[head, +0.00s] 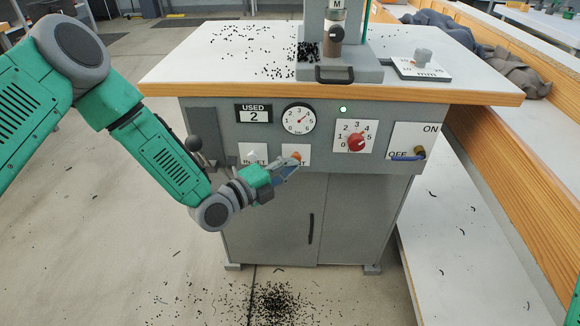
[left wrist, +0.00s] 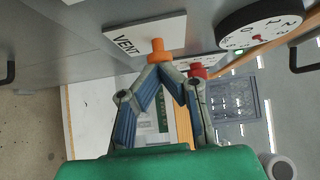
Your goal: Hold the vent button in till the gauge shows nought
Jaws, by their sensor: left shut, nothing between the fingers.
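The orange vent button (head: 297,156) sits on a white plate on the grey press front; its VENT label (left wrist: 126,45) shows in the left wrist view. My left gripper (head: 291,168) is shut and empty, its fingertips at the button. In the left wrist view, the tips lie just below the orange button (left wrist: 157,50) and seem to touch it or nearly so; how far it is pressed in, I cannot tell. The round white gauge (head: 299,118) is above the button, its red needle pointing up and right, away from nought. My right gripper is out of view.
Beside the button are the RESET plate (head: 253,154), the red dial knob (head: 356,142) and the ON/OFF switch (head: 408,155). A ball-ended lever (head: 195,145) stands out at the left. A green lamp (head: 343,109) is lit. Black bits litter the table top (head: 200,70) and floor.

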